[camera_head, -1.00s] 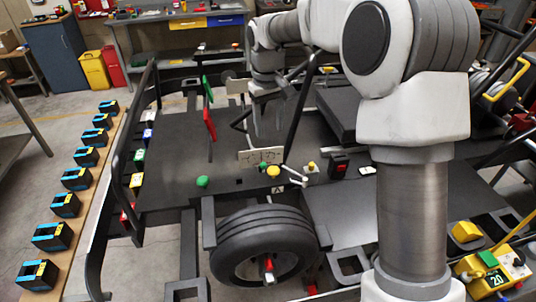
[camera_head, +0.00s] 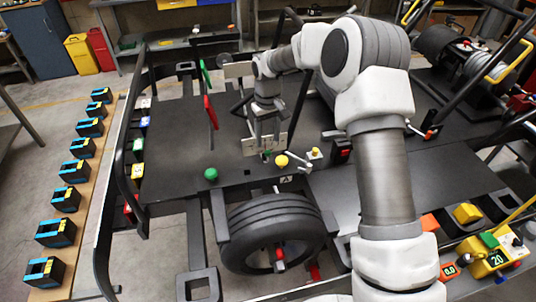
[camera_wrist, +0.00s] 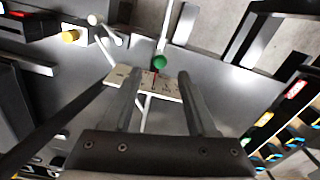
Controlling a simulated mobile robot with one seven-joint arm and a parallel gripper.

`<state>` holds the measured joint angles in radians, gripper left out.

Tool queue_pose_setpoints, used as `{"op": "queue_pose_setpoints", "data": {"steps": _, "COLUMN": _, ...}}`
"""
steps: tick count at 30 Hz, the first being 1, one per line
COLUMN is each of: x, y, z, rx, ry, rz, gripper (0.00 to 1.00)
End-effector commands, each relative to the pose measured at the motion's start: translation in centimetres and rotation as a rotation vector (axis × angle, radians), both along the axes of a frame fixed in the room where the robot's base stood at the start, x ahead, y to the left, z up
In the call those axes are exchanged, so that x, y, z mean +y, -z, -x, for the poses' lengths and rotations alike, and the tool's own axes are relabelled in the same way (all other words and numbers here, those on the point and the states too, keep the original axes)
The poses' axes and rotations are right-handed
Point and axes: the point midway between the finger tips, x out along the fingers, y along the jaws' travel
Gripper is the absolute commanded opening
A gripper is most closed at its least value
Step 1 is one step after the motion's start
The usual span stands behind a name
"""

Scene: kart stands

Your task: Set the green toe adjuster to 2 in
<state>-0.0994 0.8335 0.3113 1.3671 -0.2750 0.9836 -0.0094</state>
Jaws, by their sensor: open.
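A green ball knob (camera_wrist: 160,62) shows in the wrist view at the end of a light rod, by the edge of a pale marked plate (camera_wrist: 150,82) with a small red mark. The plate's markings are too small to read. In the head view the plate (camera_head: 250,146) stands on the dark kart deck behind the tyre, and a green knob (camera_head: 211,174) is left of it. I cannot tell whether both green knobs are the same. My gripper (camera_wrist: 159,76) is open, its fingers spread over the plate and either side of the green knob, with nothing between them. In the head view my gripper (camera_head: 267,128) partly hides the plate.
A yellow knob (camera_head: 281,160) and a pale lever (camera_head: 298,162) stand right of the plate. Dark bars rise around it. A tyre (camera_head: 270,232) lies in front. The deck at left is mostly clear.

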Motion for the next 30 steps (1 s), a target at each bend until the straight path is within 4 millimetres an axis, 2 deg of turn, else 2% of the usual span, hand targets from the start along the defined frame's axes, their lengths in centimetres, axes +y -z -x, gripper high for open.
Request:
{"op": "queue_pose_setpoints", "data": {"steps": 1, "x": 0.0, "y": 1.2, "z": 0.1, "rx": 0.005, "ry": 0.000, "rz": 0.001, "gripper": 0.58}}
{"op": "queue_pose_setpoints", "data": {"steps": 6, "x": 0.0, "y": 4.7, "z": 0.1, "rx": 0.004, "ry": 0.000, "rz": 0.001, "gripper": 0.58}}
{"op": "queue_pose_setpoints", "data": {"steps": 12, "x": 0.0, "y": 7.5, "z": 0.0, "rx": 0.002, "ry": 0.001, "rz": 0.001, "gripper": 0.58}}
{"op": "queue_pose_setpoints", "data": {"steps": 18, "x": 0.0, "y": 8.6, "z": 0.0, "rx": 0.000, "ry": 0.001, "rz": 0.001, "gripper": 0.58}}
{"op": "queue_pose_setpoints", "data": {"steps": 25, "x": 0.0, "y": 8.6, "z": 0.0, "rx": 0.000, "ry": 0.001, "rz": 0.001, "gripper": 0.58}}
{"op": "queue_pose_setpoints", "data": {"steps": 26, "x": 0.0, "y": 8.6, "z": 0.0, "rx": 0.000, "ry": 0.001, "rz": 0.001, "gripper": 0.54}}
{"op": "queue_pose_setpoints", "data": {"steps": 30, "x": 0.0, "y": 8.6, "z": 0.0, "rx": 0.000, "ry": 0.001, "rz": 0.001, "gripper": 0.29}}
